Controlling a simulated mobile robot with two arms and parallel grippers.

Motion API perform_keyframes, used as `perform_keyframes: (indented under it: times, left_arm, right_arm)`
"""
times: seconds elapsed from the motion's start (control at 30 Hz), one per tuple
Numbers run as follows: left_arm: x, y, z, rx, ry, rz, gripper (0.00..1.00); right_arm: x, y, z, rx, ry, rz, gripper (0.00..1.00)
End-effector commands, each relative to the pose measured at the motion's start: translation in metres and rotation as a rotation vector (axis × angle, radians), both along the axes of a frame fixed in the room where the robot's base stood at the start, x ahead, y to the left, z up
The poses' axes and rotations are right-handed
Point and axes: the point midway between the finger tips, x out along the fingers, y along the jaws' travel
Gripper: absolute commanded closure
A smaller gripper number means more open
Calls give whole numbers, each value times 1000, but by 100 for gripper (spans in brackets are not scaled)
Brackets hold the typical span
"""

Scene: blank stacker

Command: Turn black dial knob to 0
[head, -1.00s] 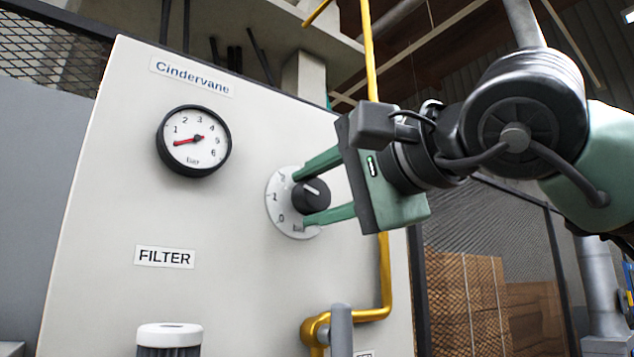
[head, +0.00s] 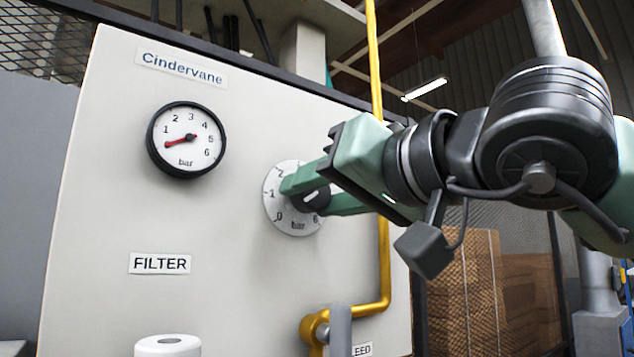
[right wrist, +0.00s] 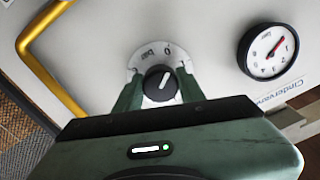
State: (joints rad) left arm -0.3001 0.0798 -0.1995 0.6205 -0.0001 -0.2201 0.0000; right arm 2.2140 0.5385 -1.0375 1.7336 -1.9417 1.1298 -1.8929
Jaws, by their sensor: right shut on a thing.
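The black dial knob (head: 323,203) sits on a round white dial plate (head: 273,212) with numbers and "bar" on the panel. In the head view, 0 is at the plate's lower left, 1 at the left, 2 at the upper left and 6 at the lower right. My right gripper (head: 306,197) is shut on the knob, with one green finger on each side. The finger nearer me hides part of the knob and plate. In the right wrist view the knob (right wrist: 158,84) shows a white line slanting up and right, near the 0 mark. My left gripper is not in view.
A yellow pipe (head: 385,265) runs down the panel's right side. A white-topped filter (head: 167,346) stands at the bottom left. The panel between gauge and dial is clear.

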Motion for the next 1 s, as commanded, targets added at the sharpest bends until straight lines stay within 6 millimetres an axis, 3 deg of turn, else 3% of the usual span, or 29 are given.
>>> perform_keyframes:
  times: [0.4, 0.93, 0.97, 1.0]
  left_arm:
    - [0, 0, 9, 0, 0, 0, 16]
    - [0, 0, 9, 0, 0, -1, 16]
    - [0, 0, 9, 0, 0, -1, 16]
    - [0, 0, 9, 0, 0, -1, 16]
  right_arm:
    - [1, 0, 0, -140, -101, -1, 100]
    - [1, 0, -1, -158, -113, -1, 100]
    - [1, 0, -1, -158, -113, -1, 52]
    - [1, 0, -1, -158, -113, -1, 41]
